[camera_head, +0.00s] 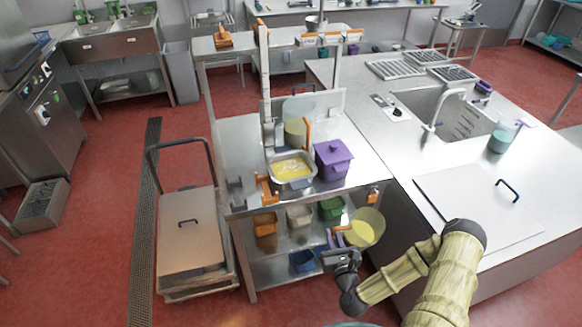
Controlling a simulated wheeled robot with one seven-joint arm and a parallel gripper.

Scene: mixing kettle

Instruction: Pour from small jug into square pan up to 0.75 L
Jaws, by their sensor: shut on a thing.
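The square pan (308,183) is a shallow metal pan on the steel table, with yellow liquid in it. A round, pale, see-through vessel with yellow contents, which I take for the small jug (374,221), is in front of the table's right front corner, below the top's level. Its mouth faces up. My gripper (337,250) is shut at the jug's left side, where orange and purple parts show, probably its handle. The fingertips are small and partly hidden. The jug is apart from the pan, lower and to its right.
A purple lidded box (334,162) stands right of the pan. A beige cylinder (295,131) with an orange handle stands behind it. Orange clamps (264,190) sit at the left front. A post (265,80) rises behind. Small bins fill the lower shelf; a sink counter (440,185) is at right.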

